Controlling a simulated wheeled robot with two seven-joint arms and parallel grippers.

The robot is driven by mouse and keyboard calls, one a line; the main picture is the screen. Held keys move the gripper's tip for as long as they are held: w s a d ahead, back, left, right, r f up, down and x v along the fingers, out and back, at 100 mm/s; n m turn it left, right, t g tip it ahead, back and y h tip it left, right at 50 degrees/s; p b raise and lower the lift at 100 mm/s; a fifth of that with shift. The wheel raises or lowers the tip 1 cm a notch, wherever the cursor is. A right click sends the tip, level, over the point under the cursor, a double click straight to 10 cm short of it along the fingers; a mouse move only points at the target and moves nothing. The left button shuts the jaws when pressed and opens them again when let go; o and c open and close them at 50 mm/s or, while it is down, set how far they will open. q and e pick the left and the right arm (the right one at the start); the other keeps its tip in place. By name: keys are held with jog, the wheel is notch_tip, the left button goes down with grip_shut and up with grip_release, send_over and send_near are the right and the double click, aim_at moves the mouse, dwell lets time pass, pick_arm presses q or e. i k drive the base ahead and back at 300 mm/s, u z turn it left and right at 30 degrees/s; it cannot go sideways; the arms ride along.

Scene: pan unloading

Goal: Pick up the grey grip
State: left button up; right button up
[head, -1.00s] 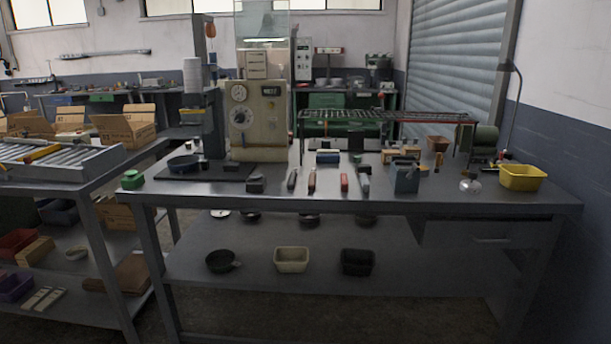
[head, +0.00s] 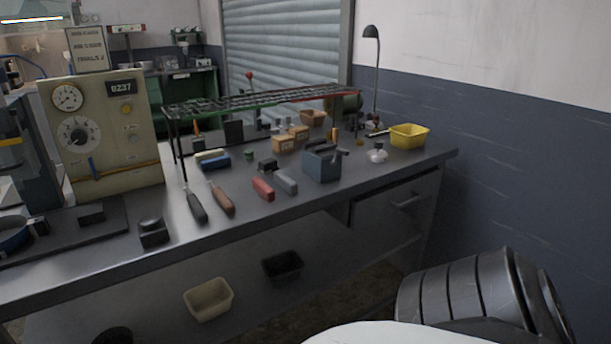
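The grey grip (head: 286,182) lies on the workbench top near its front edge. It is a short grey block-like handle, just right of a red grip (head: 263,188) and left of a blue-grey box (head: 321,166). A brown grip (head: 222,198) and a black grip (head: 196,206) lie further left in the same loose row. Neither of my grippers shows in the head view. A dark ribbed part and a white part of my own body show at the lower right.
A beige machine with dials (head: 105,140) stands at the left of the bench. A wire rack (head: 265,98) spans above the bench's back part. A yellow bin (head: 409,136) sits at the right end. A cream bin (head: 208,299) and a black bin (head: 283,265) are on the lower shelf.

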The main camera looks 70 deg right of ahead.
aim_at(288, 182)
jog(key=z, duration=0.9)
jog(key=i, duration=0.8)
jog(key=z, duration=0.85)
